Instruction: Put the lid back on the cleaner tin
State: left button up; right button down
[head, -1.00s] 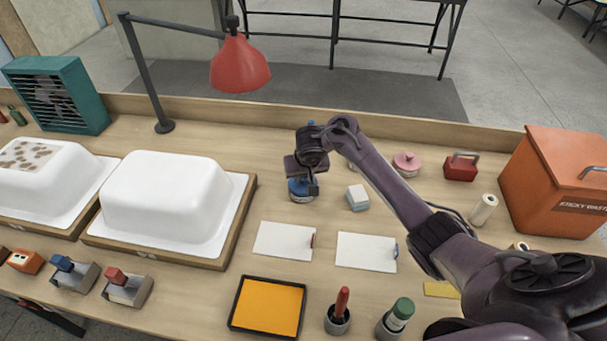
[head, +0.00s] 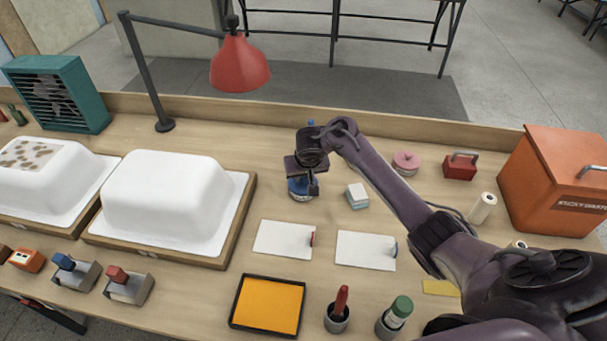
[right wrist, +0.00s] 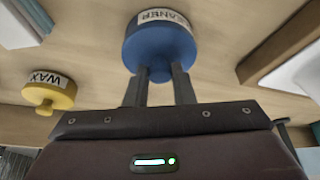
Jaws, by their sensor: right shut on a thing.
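The blue cleaner lid (head: 298,186) is under my right gripper (head: 312,188), near the middle of the bench. In the right wrist view the lid (right wrist: 160,47) shows as a round blue disc, with the white CLEANER label of the tin (right wrist: 165,16) just beyond its edge. My left gripper is out of view.
A pale block (head: 357,197) lies right of the gripper, with white cards (head: 284,239) in front. A white tub shell (head: 165,195) on a wooden frame is to the left. A red lamp (head: 240,64) overhangs behind.

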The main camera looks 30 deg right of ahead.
jog(key=shift+p, duration=0.45)
dwell(0.3)
dwell(0.3)
jog(key=c, duration=0.7)
grip_release()
jog(key=shift+o, duration=0.2)
jog(key=shift+r+p, duration=3.55)
jog(key=shift+p, duration=0.85)
grip_shut()
